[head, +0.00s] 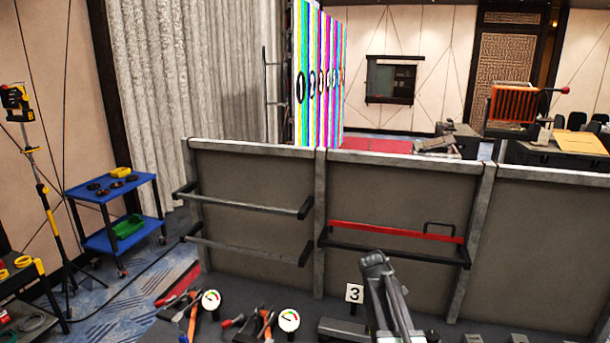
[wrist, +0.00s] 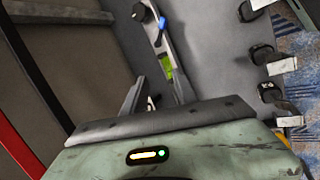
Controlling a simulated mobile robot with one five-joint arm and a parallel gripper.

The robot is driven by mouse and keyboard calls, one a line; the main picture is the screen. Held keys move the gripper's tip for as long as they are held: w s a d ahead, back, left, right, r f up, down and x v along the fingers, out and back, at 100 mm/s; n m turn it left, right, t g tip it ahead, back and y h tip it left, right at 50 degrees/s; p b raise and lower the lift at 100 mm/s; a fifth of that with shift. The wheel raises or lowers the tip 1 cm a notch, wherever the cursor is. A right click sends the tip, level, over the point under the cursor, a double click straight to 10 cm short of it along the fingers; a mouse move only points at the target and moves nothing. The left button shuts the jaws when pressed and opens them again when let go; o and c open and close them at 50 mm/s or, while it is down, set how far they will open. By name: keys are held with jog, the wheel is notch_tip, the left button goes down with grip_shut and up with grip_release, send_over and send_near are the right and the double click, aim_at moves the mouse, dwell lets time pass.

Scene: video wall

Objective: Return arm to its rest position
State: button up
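My arm rises at the bottom of the head view, right of centre, in front of the grey panels. Its end there is too small and foreshortened to read the fingers. In the wrist view my gripper (wrist: 157,78) shows two grey fingers standing apart, with nothing held between them. Beyond the fingers lies a pale bar with a green patch, a blue piece and a black knob.
A low panel barrier (head: 250,195) with rails, one red (head: 395,231), stands ahead. A blue cart (head: 112,190) and a tripod stand left. The striped video wall (head: 318,80) is behind.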

jog(key=s+a+f+m+g+y+b, duration=0.1)
jog(key=s+a+f+m, duration=0.2)
jog(key=s, duration=0.4)
jog(key=s+a+f+m+g+y+b, duration=0.1)
jog(key=s+a+f+m, duration=0.2)
jog(key=s, duration=0.4)
jog(key=s+a+f+m+g+y+b, duration=0.1)
jog(key=s+a+f+m+y, duration=0.1)
jog(key=s+a+f+m, duration=0.1)
jog(key=s+a+m, duration=0.1)
jog(key=s+m, duration=0.1)
jog(key=s, duration=0.1)
jog(key=shift+s+f+m+b, duration=0.15)
jog(key=shift+s+m+b, duration=0.15)
jog(key=shift+s, duration=0.1)
jog(key=shift+a, duration=0.1)
